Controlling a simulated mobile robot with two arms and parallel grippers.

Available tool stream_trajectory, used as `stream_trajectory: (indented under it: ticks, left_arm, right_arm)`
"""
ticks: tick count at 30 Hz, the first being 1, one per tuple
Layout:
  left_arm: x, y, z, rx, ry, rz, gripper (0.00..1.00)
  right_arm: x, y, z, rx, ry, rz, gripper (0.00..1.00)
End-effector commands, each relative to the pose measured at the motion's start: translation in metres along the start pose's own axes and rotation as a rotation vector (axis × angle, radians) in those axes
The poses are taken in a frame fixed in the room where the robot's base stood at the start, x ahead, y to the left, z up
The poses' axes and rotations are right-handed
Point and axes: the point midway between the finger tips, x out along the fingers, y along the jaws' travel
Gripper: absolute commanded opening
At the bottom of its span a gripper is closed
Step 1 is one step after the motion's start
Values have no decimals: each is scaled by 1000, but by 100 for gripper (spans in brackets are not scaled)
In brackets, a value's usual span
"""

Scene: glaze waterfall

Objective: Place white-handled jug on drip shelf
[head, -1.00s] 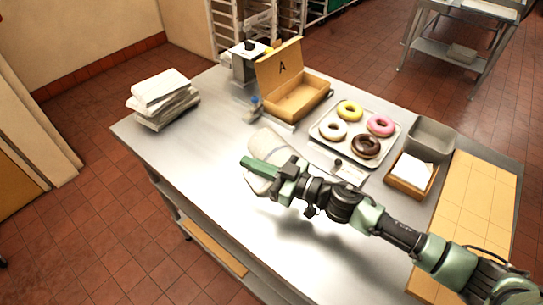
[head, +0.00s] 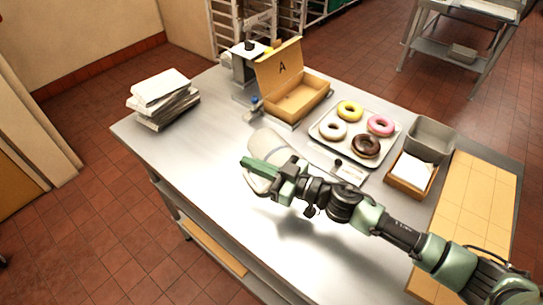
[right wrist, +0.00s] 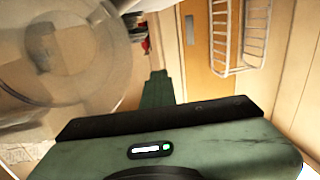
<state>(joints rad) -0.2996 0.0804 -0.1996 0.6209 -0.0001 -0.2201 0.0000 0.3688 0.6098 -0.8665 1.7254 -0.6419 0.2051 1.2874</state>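The pale, translucent jug (head: 268,143) is above the left-middle part of the steel table, tilted in the head view. My right gripper (head: 262,168) crosses in front of it, with pale jug surface showing above and below the green fingers. In the right wrist view the jug's round, see-through body (right wrist: 60,55) fills the upper left beside a green finger (right wrist: 157,92). The gripper looks shut on the jug, probably at the handle, but the grip point is hidden. A dispenser (head: 243,62) stands at the far edge; I cannot clearly make out its drip shelf. My left gripper is out of view.
An open cardboard box (head: 297,100) marked A stands beside the dispenser. Right of it are a tray (head: 322,146) of several doughnuts, an empty grey bin (head: 432,135) and a box of papers (head: 410,175). The table's left front is clear.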

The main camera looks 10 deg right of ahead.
Motion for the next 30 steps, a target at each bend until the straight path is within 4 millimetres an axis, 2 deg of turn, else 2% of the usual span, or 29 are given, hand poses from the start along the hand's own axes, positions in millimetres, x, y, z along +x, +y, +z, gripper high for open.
stream_trajectory:
  ticks: [4, 5, 7, 8, 17, 20, 30]
  left_arm:
    - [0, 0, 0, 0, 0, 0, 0]
    - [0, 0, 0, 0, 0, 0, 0]
    - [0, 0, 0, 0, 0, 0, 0]
    - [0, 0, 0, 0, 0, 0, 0]
    - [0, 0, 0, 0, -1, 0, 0]
    - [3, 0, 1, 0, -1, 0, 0]
    - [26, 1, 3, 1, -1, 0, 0]
  right_arm:
    - [0, 0, 0, 0, 0, 0, 0]
    - [0, 0, 0, 0, 0, 0, 4]
    - [0, 0, 0, 0, 0, 0, 23]
    - [0, 0, 0, 0, 0, 0, 25]
    - [-1, 0, 0, 0, 0, 0, 25]
    - [-6, 0, 2, -1, -1, 1, 25]
    - [-56, -2, 5, -1, -2, -1, 25]
